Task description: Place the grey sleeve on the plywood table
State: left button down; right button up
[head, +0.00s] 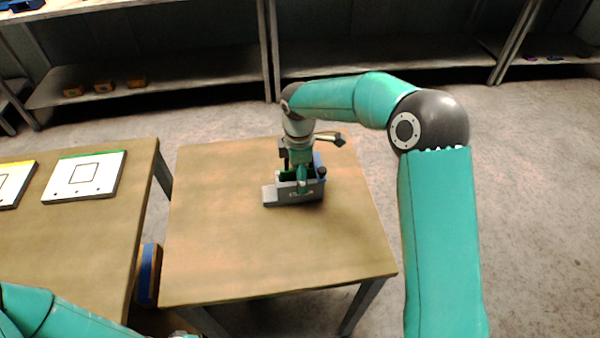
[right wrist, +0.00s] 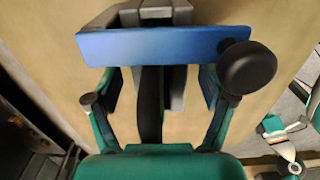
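A grey piece (head: 271,196), which looks like the grey sleeve, stands on the middle wooden table (head: 230,255). A blue plate (right wrist: 150,46) with a black round knob (right wrist: 247,67) sits on or against it. In the right wrist view the grey body (right wrist: 177,85) shows behind the plate, beside a dark curved strip. Contact is not clear.
A second wooden table (head: 60,240) at left carries a white panel with a green edge (head: 85,176) and one with a yellow edge (head: 10,184). A blue-and-wood item (head: 148,275) is between the tables. Shelves stand behind. The middle table is otherwise clear.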

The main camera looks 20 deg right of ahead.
jog(key=shift+r, duration=0.1)
notch_tip(320, 180, up, 12)
dwell(0.6)
dwell(0.4)
